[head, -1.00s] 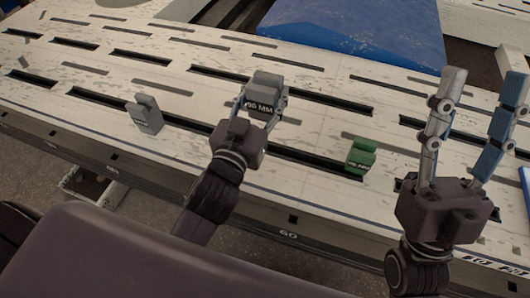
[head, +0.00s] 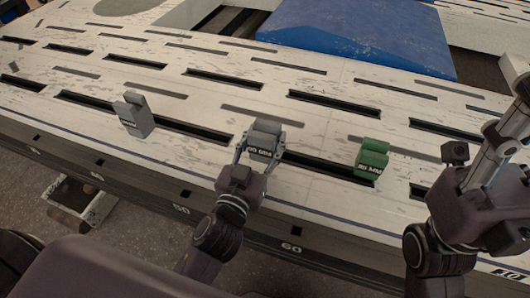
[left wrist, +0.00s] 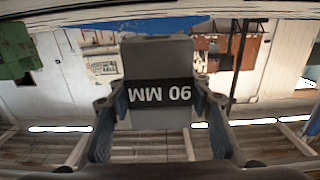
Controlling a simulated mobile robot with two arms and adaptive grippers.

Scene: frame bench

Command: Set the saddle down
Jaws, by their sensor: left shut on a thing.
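A grey saddle (head: 264,138) labelled 90 MM is held in my left gripper (head: 260,153) above the slotted bench (head: 316,190), by the near row of slots. The same saddle (left wrist: 158,82) fills the middle of the left wrist view, its label upside down, between the two fingers of my left gripper (left wrist: 160,112). Whether its underside touches the bench cannot be told. My right gripper (head: 495,140) is at the right edge, seen from the side and partly cut off; its finger opening cannot be judged.
A grey stepped block (head: 136,116) stands on the bench to the left of the held saddle. A green block (head: 371,158) with a label stands to the right by the same slot row. A blue slab (head: 358,35) lies at the back. Bench surface between them is clear.

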